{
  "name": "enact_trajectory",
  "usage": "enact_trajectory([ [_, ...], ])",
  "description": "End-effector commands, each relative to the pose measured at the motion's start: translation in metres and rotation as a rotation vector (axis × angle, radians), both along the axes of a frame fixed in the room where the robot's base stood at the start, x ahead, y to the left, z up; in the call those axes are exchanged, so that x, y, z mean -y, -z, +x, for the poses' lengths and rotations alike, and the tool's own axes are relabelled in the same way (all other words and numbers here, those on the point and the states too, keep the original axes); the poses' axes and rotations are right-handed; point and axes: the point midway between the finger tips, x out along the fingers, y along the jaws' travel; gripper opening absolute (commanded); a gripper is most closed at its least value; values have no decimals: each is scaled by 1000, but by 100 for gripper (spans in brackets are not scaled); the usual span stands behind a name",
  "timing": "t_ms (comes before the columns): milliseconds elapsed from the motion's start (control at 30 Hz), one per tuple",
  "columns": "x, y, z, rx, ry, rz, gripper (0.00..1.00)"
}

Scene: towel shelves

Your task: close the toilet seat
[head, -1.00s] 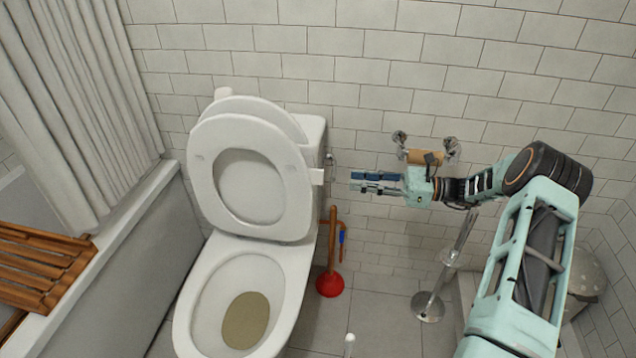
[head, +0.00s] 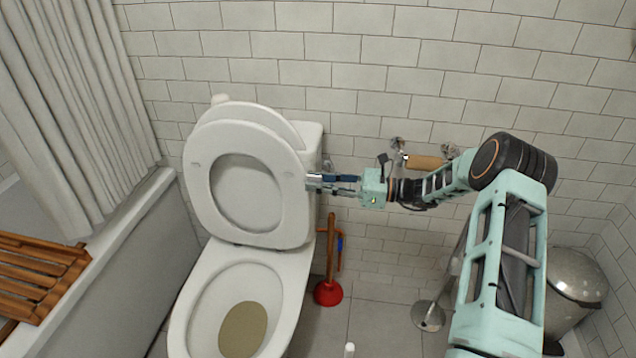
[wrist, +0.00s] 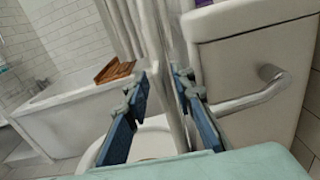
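The white toilet (head: 203,285) stands at left centre in the head view with its bowl uncovered. Its seat ring (head: 205,205) is raised upright, and the lid (head: 262,112) stands up behind it. My gripper (head: 316,182) is at the right edge of the raised seat. In the wrist view my gripper (wrist: 162,88) has its two blue fingers apart. The upright edges of the seat and lid (wrist: 165,60) show between and beyond them. I cannot tell whether a finger touches the seat.
The cistern (wrist: 250,60) with its lever (wrist: 262,95) is close on the right in the wrist view. A red plunger (head: 328,292) stands beside the toilet. A paper holder (head: 424,162) is on the wall. A bathtub (head: 140,250) lies to the left.

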Motion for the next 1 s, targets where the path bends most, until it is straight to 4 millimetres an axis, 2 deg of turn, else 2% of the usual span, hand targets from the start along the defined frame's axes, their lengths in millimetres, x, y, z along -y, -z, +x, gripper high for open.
enact_trajectory([
  [100,0,0,0,0,0,0,21],
  [300,0,0,0,0,-1,0,0],
  [767,1,0,-1,2,-1,0,0],
  [1000,7,0,-9,29,0,-7,0],
])
